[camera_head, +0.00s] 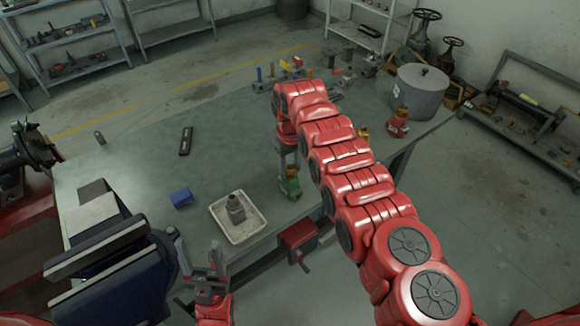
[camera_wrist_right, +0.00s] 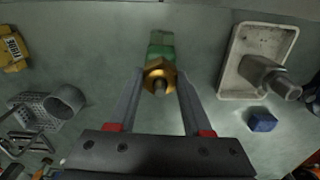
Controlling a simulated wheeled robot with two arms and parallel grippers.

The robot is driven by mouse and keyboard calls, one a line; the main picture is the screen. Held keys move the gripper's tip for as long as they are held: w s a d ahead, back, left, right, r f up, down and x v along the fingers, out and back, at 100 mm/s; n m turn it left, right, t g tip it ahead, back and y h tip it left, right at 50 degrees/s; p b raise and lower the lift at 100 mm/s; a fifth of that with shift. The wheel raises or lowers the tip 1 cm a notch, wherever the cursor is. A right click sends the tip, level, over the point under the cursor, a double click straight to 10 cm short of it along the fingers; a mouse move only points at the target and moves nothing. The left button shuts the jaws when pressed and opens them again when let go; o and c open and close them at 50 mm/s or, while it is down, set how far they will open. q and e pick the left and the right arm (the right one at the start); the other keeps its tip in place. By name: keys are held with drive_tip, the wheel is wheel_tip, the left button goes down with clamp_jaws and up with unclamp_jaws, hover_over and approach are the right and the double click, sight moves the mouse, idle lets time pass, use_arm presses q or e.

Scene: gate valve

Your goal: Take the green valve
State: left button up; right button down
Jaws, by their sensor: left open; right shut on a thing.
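The green valve (camera_head: 290,183) stands on the workbench (camera_head: 340,205), right of the tray. In the right wrist view its green body (camera_wrist_right: 161,47) has a brass nut and a stem pointing at the camera. My right gripper (camera_head: 288,163) reaches down from above, and its two fingers (camera_wrist_right: 158,78) are shut on the brass part of the valve. Whether the valve touches the bench is hard to tell. My left gripper (camera_head: 203,262) is open and empty near the bench's front edge, fingers pointing up.
A shallow tray (camera_head: 218,208) holding a grey metal fitting (camera_head: 235,207) lies left of the valve. A blue block (camera_head: 181,197) and a dark bar (camera_head: 186,141) lie farther left. A blue vise (camera_head: 120,265) fills the front left. Red-and-brass valves and a grey pot (camera_head: 420,92) stand right.

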drive_tip(key=shift+r+p, duration=0.4)
drive_tip(key=shift+r, duration=0.25)
idle(0.8)
drive_tip(key=shift+r+p, duration=0.75)
drive_tip(key=shift+r, duration=0.4)
drive_tip(key=shift+r+p, duration=0.45)
drive_tip(key=shift+r, duration=2.05)
